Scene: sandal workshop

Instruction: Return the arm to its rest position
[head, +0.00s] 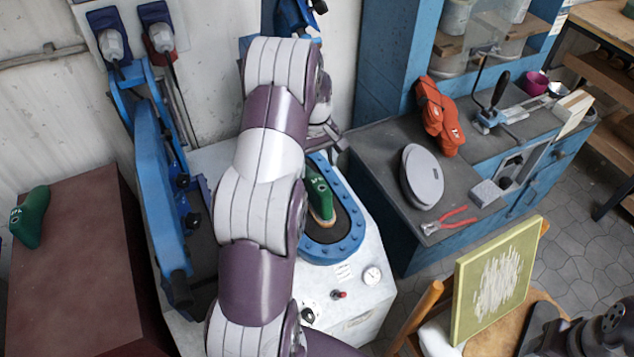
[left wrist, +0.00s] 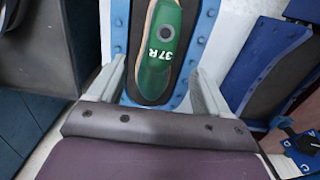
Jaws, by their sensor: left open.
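My left arm rises through the middle of the head view, and its open, empty gripper (head: 330,138) is beyond and above the press (head: 358,285). A green shoe last (head: 318,190) with a tan sole edge lies on the press's dark pad inside a blue studded rim (head: 335,252); my arm hides part of it. In the left wrist view the last (left wrist: 162,50) reads "37 R" and shows beyond my two spread fingers (left wrist: 158,88), not held. Another green last (head: 30,217) lies on the brown cabinet at the left.
A blue lever frame (head: 160,185) stands left of my arm. The blue bench (head: 395,225) at the right holds an orange item (head: 440,115), a grey oval disc (head: 423,177) and red pliers (head: 448,221). A chair carries a greenish framed panel (head: 497,280) at lower right.

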